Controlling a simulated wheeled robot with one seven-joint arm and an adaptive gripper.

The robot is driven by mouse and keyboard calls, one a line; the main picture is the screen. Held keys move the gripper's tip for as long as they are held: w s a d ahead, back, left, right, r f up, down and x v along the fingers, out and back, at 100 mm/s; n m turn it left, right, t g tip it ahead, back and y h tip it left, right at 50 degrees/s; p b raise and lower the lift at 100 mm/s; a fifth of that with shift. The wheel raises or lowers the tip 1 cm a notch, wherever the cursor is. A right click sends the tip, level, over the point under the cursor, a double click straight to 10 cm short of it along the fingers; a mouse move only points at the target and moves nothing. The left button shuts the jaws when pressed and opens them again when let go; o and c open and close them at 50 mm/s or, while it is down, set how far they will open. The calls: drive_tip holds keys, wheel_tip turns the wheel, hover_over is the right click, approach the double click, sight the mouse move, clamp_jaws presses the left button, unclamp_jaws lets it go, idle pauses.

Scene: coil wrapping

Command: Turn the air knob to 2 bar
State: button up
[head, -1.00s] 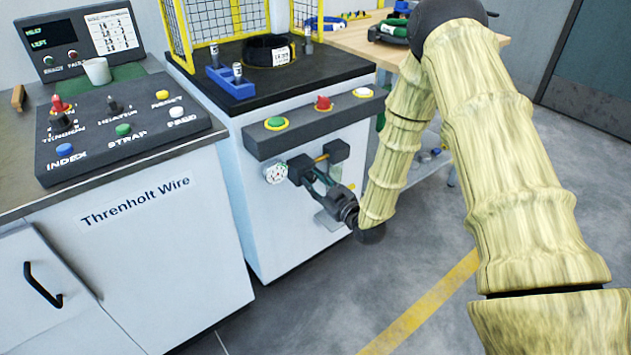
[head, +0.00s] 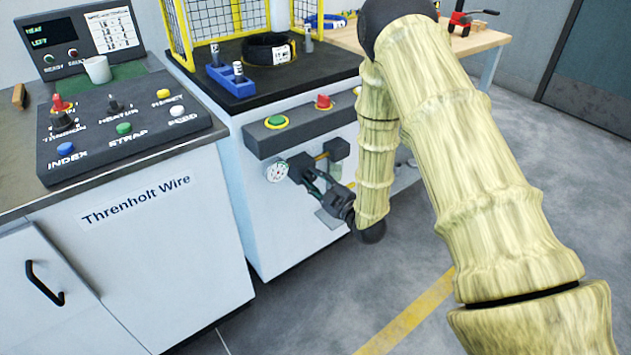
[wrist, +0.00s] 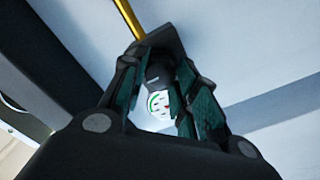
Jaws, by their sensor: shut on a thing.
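The air gauge (head: 277,171) is a small round white dial on the front of the white machine cabinet. It also shows in the wrist view (wrist: 160,104), with a green arc and red marks, partly covered by my fingers. I cannot read its pressure. The dark air knob (wrist: 156,74) sits between my fingers, below the black regulator body. My gripper (head: 318,182) is shut on the knob, just right of the gauge in the head view. The fingers hide most of the knob, and no turn mark on it is visible.
A bar with a green button (head: 276,122) and a red button (head: 323,102) overhangs the regulator. A yellow pipe (wrist: 128,18) runs into the regulator. The control console (head: 125,125) stands left. A workbench (head: 480,42) is behind my arm. Floor is free at front right.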

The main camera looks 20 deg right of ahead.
drive_tip(key=o, duration=1)
drive_tip(key=v, duration=1.2)
